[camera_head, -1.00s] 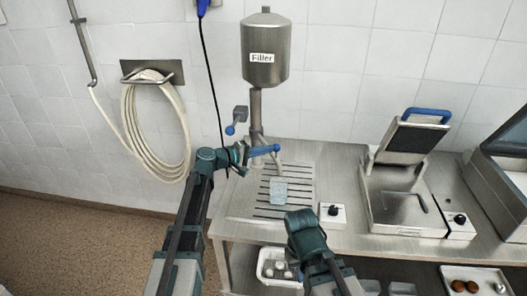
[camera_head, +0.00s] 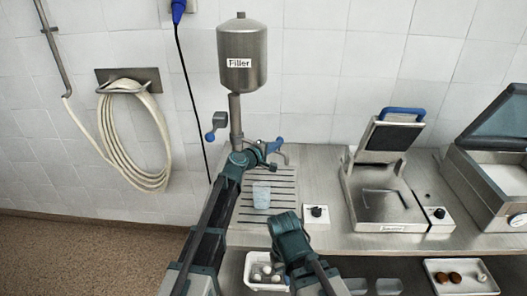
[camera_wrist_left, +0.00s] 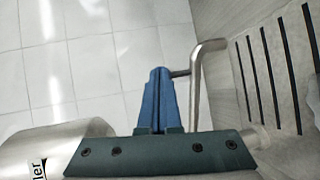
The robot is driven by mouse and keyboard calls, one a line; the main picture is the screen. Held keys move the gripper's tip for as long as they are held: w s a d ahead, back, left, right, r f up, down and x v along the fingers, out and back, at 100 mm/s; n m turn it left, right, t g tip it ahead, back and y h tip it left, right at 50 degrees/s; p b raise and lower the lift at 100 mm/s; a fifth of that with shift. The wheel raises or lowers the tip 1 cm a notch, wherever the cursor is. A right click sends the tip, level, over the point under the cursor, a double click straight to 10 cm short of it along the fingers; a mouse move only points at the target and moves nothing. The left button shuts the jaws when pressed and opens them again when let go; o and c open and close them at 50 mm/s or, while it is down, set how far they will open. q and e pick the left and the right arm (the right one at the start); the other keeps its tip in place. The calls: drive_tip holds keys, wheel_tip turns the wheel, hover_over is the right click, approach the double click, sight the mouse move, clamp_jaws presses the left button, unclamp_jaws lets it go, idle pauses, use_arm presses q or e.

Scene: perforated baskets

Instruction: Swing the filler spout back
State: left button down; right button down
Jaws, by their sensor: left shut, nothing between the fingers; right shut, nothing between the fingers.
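The filler is a steel tank (camera_head: 241,55) labelled "Filler" on an upright pipe against the wall. Its bent metal spout (camera_head: 286,153) sticks out to the right, off to the right of and above the clear cup (camera_head: 261,196). My left gripper (camera_head: 275,146) is shut and empty beside the spout. In the left wrist view its blue fingers (camera_wrist_left: 156,100) are together just left of the spout pipe (camera_wrist_left: 197,85); I cannot tell whether they touch. My right gripper (camera_head: 286,220) is low at the counter's front edge, shut, its fingers hard to make out.
The cup stands on the slotted drip tray (camera_head: 283,187). A blue-tipped lever (camera_head: 211,135) is left of the pipe. A knob box (camera_head: 316,214) and an open press (camera_head: 382,190) stand to the right. A white bin (camera_head: 251,274) is below. A hose (camera_head: 135,140) hangs at left.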

use_arm(q)
drive_tip(key=w+d+n+t+y, duration=0.1)
drive_tip(key=w+d, duration=0.4)
drive_tip(key=w, duration=0.5)
drive_tip(key=shift+w+d+n+y, duration=0.2)
drive_tip(key=shift+w+n+y, duration=0.1)
drive_tip(key=shift+w+y, duration=0.1)
drive_tip(key=shift+s, duration=0.1)
drive_tip(key=s+d+r+p, duration=0.2)
drive_tip(key=s, duration=1.1)
drive_tip(key=shift+s+r+p, duration=0.3)
drive_tip(key=shift+r, duration=0.05)
